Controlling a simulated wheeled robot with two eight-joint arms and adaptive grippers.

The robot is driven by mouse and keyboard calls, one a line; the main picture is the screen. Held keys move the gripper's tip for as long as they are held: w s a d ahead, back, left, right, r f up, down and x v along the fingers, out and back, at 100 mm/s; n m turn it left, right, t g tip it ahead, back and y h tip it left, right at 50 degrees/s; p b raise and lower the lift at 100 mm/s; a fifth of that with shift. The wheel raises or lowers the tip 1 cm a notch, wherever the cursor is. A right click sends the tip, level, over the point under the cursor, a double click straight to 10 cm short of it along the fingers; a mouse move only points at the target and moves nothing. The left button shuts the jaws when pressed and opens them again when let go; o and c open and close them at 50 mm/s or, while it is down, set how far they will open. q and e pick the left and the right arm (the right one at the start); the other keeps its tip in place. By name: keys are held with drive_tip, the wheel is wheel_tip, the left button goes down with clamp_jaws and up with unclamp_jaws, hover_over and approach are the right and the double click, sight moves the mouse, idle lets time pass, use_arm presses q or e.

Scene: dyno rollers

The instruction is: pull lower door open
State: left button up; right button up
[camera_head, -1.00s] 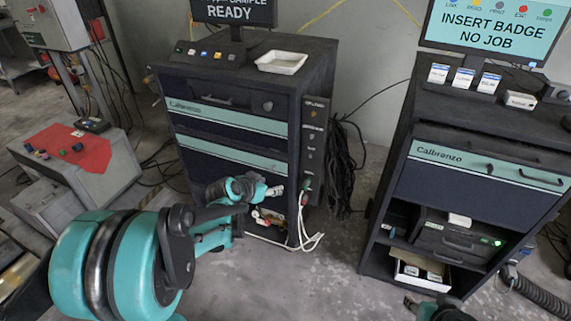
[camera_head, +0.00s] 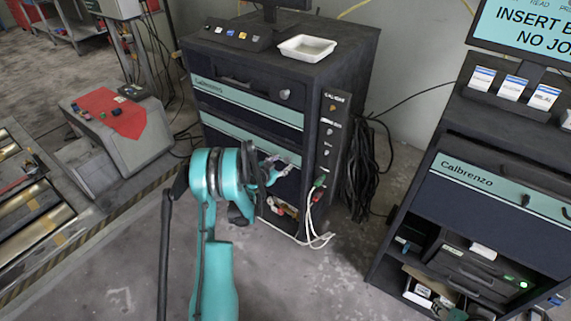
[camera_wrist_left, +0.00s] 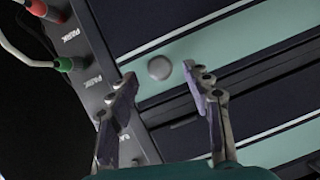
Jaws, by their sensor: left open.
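The left dark cabinet (camera_head: 336,75) has teal strips across its front. Its lower door (camera_head: 240,133) carries the lower strip and is partly hidden behind my left arm. Below it, an opening shows loose items (camera_head: 283,207). My left gripper (camera_head: 280,166) is in front of the cabinet's right side, beside the lower strip. In the left wrist view my left gripper (camera_wrist_left: 165,112) is open, its fingers apart with nothing between the tips. A round grey knob (camera_wrist_left: 159,67) shows beyond and between them, apart from both. A small part at the bottom edge may be my right gripper; its fingers are unclear.
A side panel (camera_head: 331,145) holds plugs and white cables (camera_head: 315,228) hanging to the floor. A white tray (camera_head: 307,46) sits on the cabinet. A second cabinet (camera_head: 480,178) stands right. A grey box with a red cloth (camera_head: 112,112) stands left. Some floor between is clear.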

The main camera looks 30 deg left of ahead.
use_arm(q)
drive_tip(key=shift+b+x, duration=0.3)
drive_tip(key=shift+x, duration=1.1)
clamp_jaws()
